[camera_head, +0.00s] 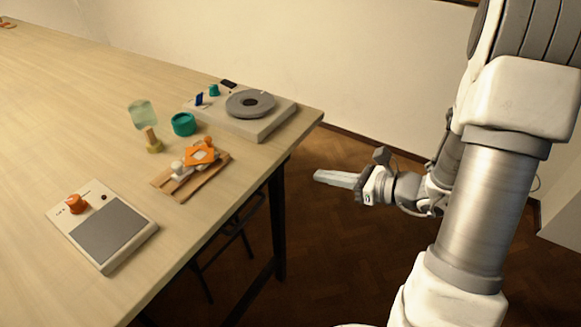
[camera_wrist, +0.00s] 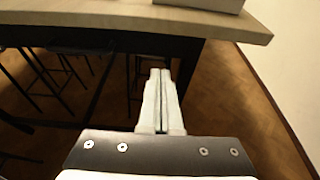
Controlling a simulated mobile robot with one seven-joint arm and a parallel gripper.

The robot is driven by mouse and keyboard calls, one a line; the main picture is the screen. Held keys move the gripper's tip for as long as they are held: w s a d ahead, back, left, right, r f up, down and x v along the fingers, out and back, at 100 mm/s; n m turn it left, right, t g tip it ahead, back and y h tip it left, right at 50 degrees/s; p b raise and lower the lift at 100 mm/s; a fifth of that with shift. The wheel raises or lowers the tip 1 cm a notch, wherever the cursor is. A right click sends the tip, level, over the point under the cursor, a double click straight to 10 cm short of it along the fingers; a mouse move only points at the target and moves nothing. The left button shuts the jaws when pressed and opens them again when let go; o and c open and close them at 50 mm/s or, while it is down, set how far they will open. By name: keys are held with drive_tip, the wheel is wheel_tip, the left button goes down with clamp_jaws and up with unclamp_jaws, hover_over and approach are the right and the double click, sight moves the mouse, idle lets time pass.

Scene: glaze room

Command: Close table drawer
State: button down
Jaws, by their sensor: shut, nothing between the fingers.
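The table (camera_head: 250,160) is a long pale wooden top on dark legs at the left of the head view. Its edge also shows across the top of the wrist view (camera_wrist: 110,14). No drawer can be made out in either view; a dark band runs under the tabletop in the wrist view. My gripper (camera_head: 322,176) is off the table's right corner, over the floor and apart from the table. In the wrist view its two fingers (camera_wrist: 161,74) are together, empty, pointing toward the table's dark underside.
On the table are a grey turntable unit (camera_head: 262,122), a teal cup (camera_head: 184,124), an orange clamp-like piece (camera_head: 200,154) on a wooden board and a scale (camera_head: 105,232). Dark stools (camera_wrist: 60,70) stand beneath. The floor (camera_head: 330,260) beside the table is clear; a wall stands behind.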

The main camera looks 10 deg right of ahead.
drive_tip(key=b, duration=0.1)
approach(276, 171)
drive_tip(key=w+a, duration=0.4)
drive_tip(key=shift+w+a, duration=0.1)
drive_tip(key=shift+w, duration=0.25)
drive_tip(key=w+a+b, duration=0.1)
drive_tip(key=w+a, duration=0.1)
drive_tip(key=a, duration=0.1)
drive_tip(key=shift+w+a, duration=0.1)
drive_tip(key=shift+w, duration=0.15)
drive_tip(key=shift+r, duration=0.1)
